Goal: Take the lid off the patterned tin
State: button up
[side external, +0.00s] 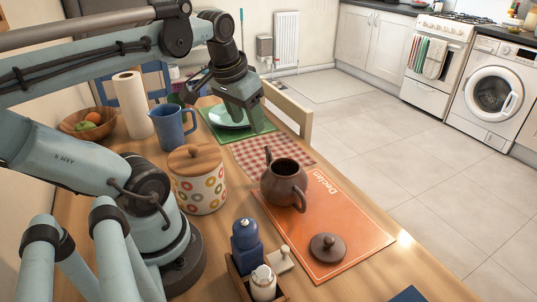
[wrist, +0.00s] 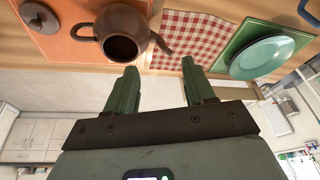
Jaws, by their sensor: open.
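The patterned tin (side external: 199,192) is white with coloured rings and stands upright on the table in the side view. Its wooden lid (side external: 195,158), with a round knob, sits on top. My gripper (side external: 250,120) is in the air behind and to the right of the tin, above the green mat area, apart from the tin. In the wrist view the two green fingers of my gripper (wrist: 157,67) are spread with nothing between them. The tin does not show in the wrist view.
A blue jug (side external: 172,127) stands just behind the tin, with a paper roll (side external: 133,105) and fruit bowl (side external: 87,124) beyond. A brown teapot (side external: 284,184) stands to the right on an orange mat (side external: 335,225). A blue mill (side external: 246,240) stands in front.

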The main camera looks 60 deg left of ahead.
jog(key=s+a+r+n+g+h, duration=0.1)
jog(key=s+a+r+n+g, duration=0.15)
jog(key=s, duration=0.25)
jog(key=s+a+r+n+g, duration=0.1)
jog(key=s+a+r+n, duration=0.1)
jog(key=s+r, duration=0.3)
send_over(193, 147)
jog(key=shift+h, duration=0.3)
jog(key=f, duration=0.7)
jog(key=shift+s+a+f, duration=0.1)
jog(key=shift+a+f, duration=0.1)
jog(key=shift+d+f, duration=0.15)
jog(key=shift+f, duration=1.2)
jog(key=shift+d+f, duration=0.1)
jog(key=shift+f, duration=1.2)
grip_shut()
jog(key=shift+r, duration=0.1)
